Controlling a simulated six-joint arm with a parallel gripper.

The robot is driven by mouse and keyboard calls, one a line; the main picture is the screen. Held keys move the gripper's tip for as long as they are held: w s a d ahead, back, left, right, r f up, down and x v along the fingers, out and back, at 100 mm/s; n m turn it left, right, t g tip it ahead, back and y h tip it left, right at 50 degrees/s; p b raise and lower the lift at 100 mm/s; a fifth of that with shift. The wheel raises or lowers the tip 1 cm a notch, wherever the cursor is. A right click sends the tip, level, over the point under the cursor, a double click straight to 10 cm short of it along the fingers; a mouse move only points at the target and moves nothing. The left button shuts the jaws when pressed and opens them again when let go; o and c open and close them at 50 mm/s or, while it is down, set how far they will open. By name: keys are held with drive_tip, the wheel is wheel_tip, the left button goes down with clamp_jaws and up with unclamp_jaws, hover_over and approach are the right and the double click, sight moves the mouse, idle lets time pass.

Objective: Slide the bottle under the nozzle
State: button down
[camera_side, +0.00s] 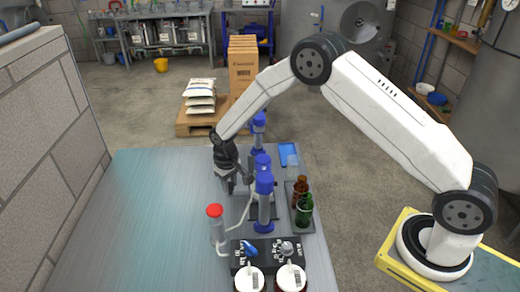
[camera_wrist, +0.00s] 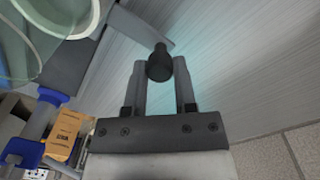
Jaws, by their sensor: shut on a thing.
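My gripper (camera_side: 228,188) is low over the left side of the filling apparatus in the side view. In the wrist view my gripper (camera_wrist: 161,75) is shut with a dark knob-like piece (camera_wrist: 160,66) between its fingertips. A grey flat bar (camera_wrist: 145,25) runs up to this piece. A brown bottle (camera_side: 299,192) and a green bottle (camera_side: 304,210) stand upright on a dark tray (camera_side: 311,227) at the right, apart from my gripper. Clear round glass (camera_wrist: 42,42) shows close at the upper left of the wrist view; I cannot tell whether it is a bottle. I cannot make out the nozzle.
Blue-topped cylinders (camera_side: 264,205) stand right of my gripper. A red-capped clear vessel (camera_side: 217,230) with a pale tube stands in front. A black control box (camera_side: 268,250) and white-topped jars (camera_side: 249,281) are at the near edge. The bench's left side (camera_side: 150,215) is clear.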

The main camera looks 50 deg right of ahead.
drive_tip(key=shift+s+a, duration=1.75)
drive_tip(key=shift+a, duration=0.1)
drive_tip(key=shift+c, duration=2.1)
unclamp_jaws()
drive_tip(key=shift+a, duration=0.1)
drive_tip(key=shift+r, duration=0.1)
drive_tip(key=shift+r, duration=0.25)
wheel_tip(320, 180, up, 7)
drive_tip(key=shift+r, duration=0.1)
